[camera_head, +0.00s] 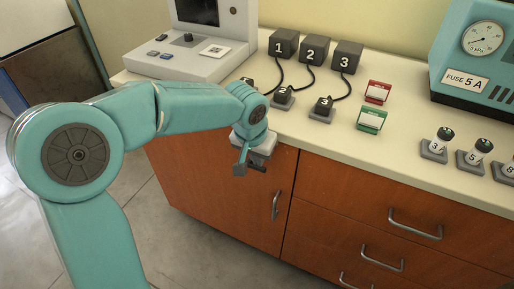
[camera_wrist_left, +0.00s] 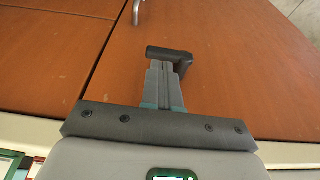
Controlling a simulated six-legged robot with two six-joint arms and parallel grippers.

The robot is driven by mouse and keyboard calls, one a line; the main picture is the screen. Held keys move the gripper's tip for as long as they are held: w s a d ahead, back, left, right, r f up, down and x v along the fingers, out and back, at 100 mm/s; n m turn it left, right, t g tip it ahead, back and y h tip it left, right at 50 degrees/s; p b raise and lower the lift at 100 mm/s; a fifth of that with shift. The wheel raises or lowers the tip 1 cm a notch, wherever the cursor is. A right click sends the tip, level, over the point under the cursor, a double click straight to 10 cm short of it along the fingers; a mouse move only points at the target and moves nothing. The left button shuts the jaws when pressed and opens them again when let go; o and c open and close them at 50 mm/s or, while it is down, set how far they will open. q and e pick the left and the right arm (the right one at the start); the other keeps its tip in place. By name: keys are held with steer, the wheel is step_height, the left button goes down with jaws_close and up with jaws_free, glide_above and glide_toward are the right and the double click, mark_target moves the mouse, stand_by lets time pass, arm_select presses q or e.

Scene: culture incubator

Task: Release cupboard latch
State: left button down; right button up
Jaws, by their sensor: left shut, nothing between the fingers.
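The cupboard door (camera_head: 225,200) is brown wood and looks closed under the counter, with a vertical metal handle (camera_head: 276,205). My left gripper (camera_head: 240,168) is in front of the door's upper part, just below the counter edge. In the left wrist view its fingers (camera_wrist_left: 164,75) are shut together with nothing between them. A dark grey L-shaped piece, seemingly the latch (camera_wrist_left: 170,54), shows right at the fingertips against the door. I cannot tell whether the fingers touch it. The door handle also shows at the top of the left wrist view (camera_wrist_left: 137,12). My right gripper is not in view.
Drawers with metal handles (camera_head: 415,224) are right of the door. The counter (camera_head: 330,138) carries numbered dark boxes (camera_head: 313,51) with cables, red (camera_head: 377,92) and green (camera_head: 371,119) card stands, several numbered holders and a teal gauge unit (camera_head: 480,60). Open floor lies in front.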

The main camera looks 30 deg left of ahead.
arm_select(q)
steer(key=shift+f, duration=0.55)
steer(key=shift+d+f+y+b, duration=0.1)
steer(key=shift+d+y+b, duration=0.05)
steer(key=shift+y+b, duration=0.25)
